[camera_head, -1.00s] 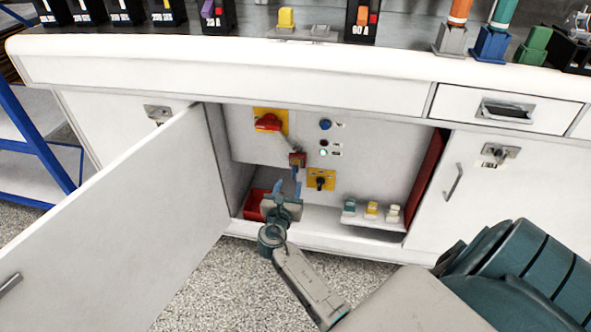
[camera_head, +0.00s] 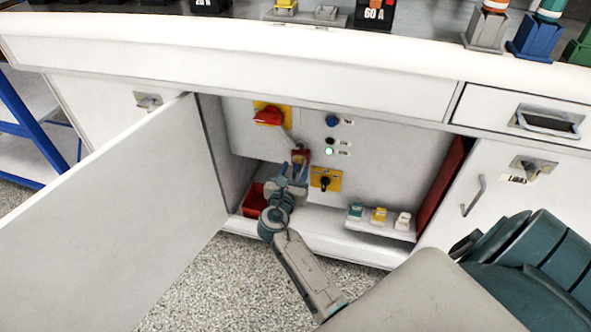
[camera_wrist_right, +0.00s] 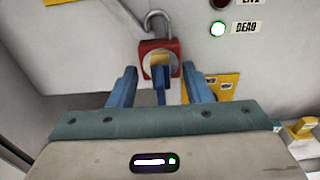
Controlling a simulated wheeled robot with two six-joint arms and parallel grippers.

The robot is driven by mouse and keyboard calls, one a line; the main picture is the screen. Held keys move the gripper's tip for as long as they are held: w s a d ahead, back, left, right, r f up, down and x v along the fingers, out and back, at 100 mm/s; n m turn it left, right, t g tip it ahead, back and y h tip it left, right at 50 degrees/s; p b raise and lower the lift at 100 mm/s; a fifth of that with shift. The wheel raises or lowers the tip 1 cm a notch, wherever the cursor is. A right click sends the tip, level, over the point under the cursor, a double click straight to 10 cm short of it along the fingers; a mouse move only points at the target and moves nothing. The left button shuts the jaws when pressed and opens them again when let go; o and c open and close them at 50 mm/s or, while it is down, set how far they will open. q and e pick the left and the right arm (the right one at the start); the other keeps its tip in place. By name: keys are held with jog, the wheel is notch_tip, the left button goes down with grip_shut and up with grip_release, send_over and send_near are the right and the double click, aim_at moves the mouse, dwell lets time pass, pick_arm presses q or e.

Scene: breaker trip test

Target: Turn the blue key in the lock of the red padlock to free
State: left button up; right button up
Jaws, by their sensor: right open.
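The red padlock (camera_wrist_right: 150,46) hangs by its grey shackle on the cabinet's back panel; in the head view it (camera_head: 301,156) sits below the red rotary handle. The blue key (camera_wrist_right: 160,92) points down from the padlock's underside, with a yellowish part at the lock. My right gripper (camera_wrist_right: 160,85) is open, its two blue fingers on either side of the key and apart from it. In the head view my right gripper (camera_head: 290,172) is just below the padlock and largely hides the key. My left gripper is not in view.
The white cabinet door (camera_head: 120,210) stands open on the left. A red bin (camera_head: 254,200) is on the cabinet floor left of my gripper. A yellow switch plate (camera_head: 334,180) is close on the right. Several small coloured blocks stand on a strip (camera_head: 379,230) further right.

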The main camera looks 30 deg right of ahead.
grip_shut()
jog(key=shift+f+m+b, duration=0.1)
jog(key=shift+m+b, duration=0.25)
jog(key=shift+m, duration=0.35)
jog(key=shift+s+m, duration=0.1)
jog(key=shift+m, duration=0.2)
jog(key=shift+d+m+b, duration=0.1)
jog(key=shift+m+b, duration=0.3)
jog(key=shift+m, duration=0.1)
jog(key=shift+s+m, duration=0.1)
jog(key=shift+m, duration=0.4)
